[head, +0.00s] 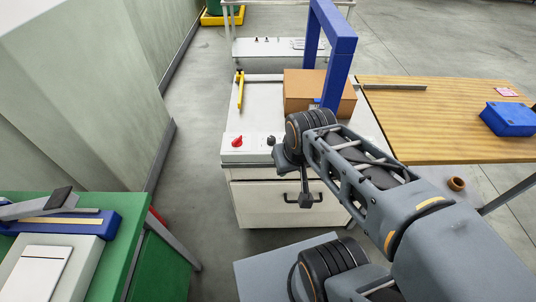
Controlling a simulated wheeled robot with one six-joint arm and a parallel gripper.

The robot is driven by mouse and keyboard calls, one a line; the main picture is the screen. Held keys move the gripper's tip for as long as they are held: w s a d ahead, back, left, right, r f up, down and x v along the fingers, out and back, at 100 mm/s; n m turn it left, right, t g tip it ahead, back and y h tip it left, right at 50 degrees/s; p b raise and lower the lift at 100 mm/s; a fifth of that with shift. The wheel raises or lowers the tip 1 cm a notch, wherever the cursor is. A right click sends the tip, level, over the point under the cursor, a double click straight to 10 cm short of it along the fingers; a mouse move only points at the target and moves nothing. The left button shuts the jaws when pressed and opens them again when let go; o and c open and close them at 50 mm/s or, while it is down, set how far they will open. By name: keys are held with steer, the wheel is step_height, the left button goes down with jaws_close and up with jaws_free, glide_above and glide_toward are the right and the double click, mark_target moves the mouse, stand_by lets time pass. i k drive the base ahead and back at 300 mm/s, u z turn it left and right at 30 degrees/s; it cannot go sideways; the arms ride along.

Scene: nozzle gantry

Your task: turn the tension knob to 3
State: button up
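My gripper (305,201) hangs below my wrist, in front of the cabinet's front face, right of and lower than the knobs in the picture. It appears apart from both knobs. Its fingers are small and dark, overlapping a dark drawer handle in the picture, so their opening is unclear. My wrist may hide more of the panel.
A blue gantry arch (341,45) and a cardboard box (300,88) stand on the cabinet top. A yellow lever-like part (240,90) is at its left. A wooden table (440,115) with a blue case (508,119) adjoins right. A green bench (125,255) is front left; floor between is clear.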

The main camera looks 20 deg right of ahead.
mark_target(270, 140)
steer(key=z, duration=0.25)
steer(key=k, duration=0.25)
steer(key=u, duration=0.95)
steer(key=i, duration=0.6)
steer(key=z, duration=1.75)
steer(key=k, duration=0.25)
steer(key=u, duration=0.9)
